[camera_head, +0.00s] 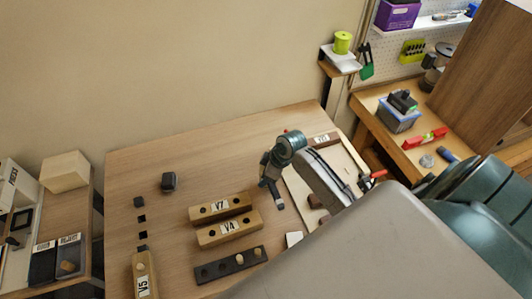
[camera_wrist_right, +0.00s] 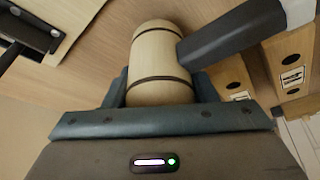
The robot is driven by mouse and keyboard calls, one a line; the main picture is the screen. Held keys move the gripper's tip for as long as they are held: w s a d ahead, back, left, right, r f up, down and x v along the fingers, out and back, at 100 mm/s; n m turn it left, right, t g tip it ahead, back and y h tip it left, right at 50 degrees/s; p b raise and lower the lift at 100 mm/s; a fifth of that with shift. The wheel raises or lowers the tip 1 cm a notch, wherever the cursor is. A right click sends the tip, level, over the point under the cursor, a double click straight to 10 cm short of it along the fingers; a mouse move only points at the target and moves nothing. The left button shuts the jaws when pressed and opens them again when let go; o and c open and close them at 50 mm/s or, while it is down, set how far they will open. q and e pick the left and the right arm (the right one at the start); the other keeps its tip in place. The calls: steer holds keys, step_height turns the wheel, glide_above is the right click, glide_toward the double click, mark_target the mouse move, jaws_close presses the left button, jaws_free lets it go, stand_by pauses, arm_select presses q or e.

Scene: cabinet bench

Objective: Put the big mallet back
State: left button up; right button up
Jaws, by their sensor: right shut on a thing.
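The mallet (camera_wrist_right: 158,50) has a pale wooden barrel-shaped head with two dark bands and a dark handle (camera_wrist_right: 235,35). In the right wrist view its head sits between the fingers of my right gripper (camera_wrist_right: 160,92), which is shut on it. The handle runs off to the upper right. In the head view my right gripper (camera_head: 268,168) is over the bench, right of the V7 block. A dark rod below it looks like the handle; the mallet's head is mostly hidden there. My left gripper is not in view.
Wooden blocks V7 (camera_head: 238,203) and V4 (camera_head: 215,237), a dark holed strip (camera_head: 231,265) and block V5 (camera_head: 143,268) lie on the bench (camera_head: 130,180). A small dark object (camera_head: 169,182) stands at the back left. The back middle is clear. A side bench holds a blue bin (camera_head: 398,121).

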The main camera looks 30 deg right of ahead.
steer(key=shift+f, duration=1.05)
stand_by(1.2)
steer(key=o, duration=1.5)
steer(key=shift+r, duration=0.1)
steer(key=shift+v, duration=3.4)
steer(key=shift+d, duration=0.1)
